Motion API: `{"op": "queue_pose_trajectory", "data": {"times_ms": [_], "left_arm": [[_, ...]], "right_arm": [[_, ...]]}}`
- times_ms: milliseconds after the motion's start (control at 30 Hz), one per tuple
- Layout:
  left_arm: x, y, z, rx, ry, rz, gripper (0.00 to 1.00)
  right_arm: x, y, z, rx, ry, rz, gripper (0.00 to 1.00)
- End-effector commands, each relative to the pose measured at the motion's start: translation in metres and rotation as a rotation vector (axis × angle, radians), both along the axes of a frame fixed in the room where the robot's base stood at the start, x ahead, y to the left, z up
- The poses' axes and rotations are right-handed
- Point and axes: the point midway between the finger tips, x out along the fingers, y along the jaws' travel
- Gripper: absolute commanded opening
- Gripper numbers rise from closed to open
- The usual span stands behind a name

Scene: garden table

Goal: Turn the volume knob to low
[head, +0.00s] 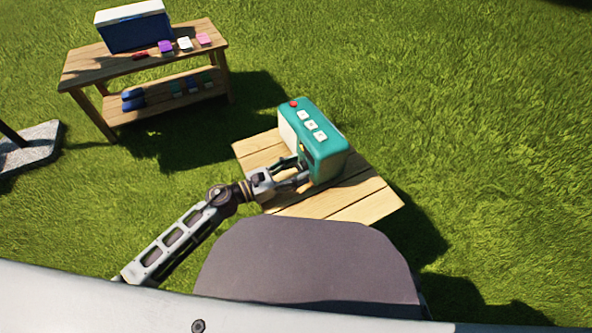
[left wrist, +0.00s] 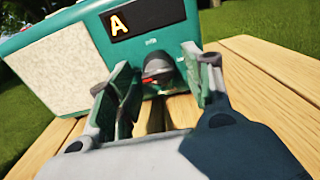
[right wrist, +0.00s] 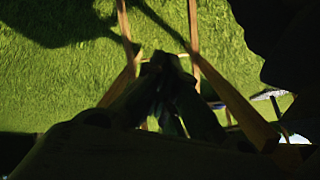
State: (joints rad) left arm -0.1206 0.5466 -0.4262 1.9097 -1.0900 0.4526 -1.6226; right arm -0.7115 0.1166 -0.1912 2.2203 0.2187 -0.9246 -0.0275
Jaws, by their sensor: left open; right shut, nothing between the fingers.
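A teal radio (head: 322,150) with a cream speaker panel stands on a small wooden table. In the left wrist view its front (left wrist: 60,65) shows a dark display with a yellow "A". Below the display is a dark grey, rounded volume knob (left wrist: 158,65) with a reddish mark near its lower part. My left gripper (head: 302,172) is at the radio's front. In the left wrist view its open fingers (left wrist: 160,80) stand either side of the knob, with a gap visible on both sides. My right gripper (right wrist: 165,65) is shut and empty, dark in shadow; the head view does not show it.
The small wooden table (head: 340,208) has bare planks around the radio. The radio's top carries a red button (head: 293,104) and several white buttons. A wooden bench (head: 80,73) with a blue cooler (head: 137,32) stands at the back left. Grass lies between.

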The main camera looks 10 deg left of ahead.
Motion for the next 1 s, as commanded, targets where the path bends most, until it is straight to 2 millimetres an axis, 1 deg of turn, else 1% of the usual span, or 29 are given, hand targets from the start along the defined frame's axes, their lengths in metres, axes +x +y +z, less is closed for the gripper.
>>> {"op": "queue_pose_trajectory", "data": {"times_ms": [367, 400, 733, 1000], "left_arm": [[0.0017, -0.002, -0.0001, 0.001, -0.001, 0.001, 0.51], [0.0017, -0.002, -0.0001, 0.001, -0.001, 0.001, 0.5], [0.0016, -0.0018, -0.0001, 0.0, 0.0, 0.001, 0.07], [0.0015, -0.0019, 0.0003, -0.011, 0.016, 0.001, 0.07]], "right_arm": [[-0.0012, 0.0001, -0.0018, 0.001, 0.003, 0.0, 0.0], [-0.0012, 0.0001, -0.0018, 0.001, 0.003, 0.0, 0.0], [-0.0013, -0.0001, -0.0018, 0.0, 0.003, 0.0, 0.0], [-0.0023, -0.0006, -0.0002, -0.004, 0.008, 0.001, 0.0]]}}
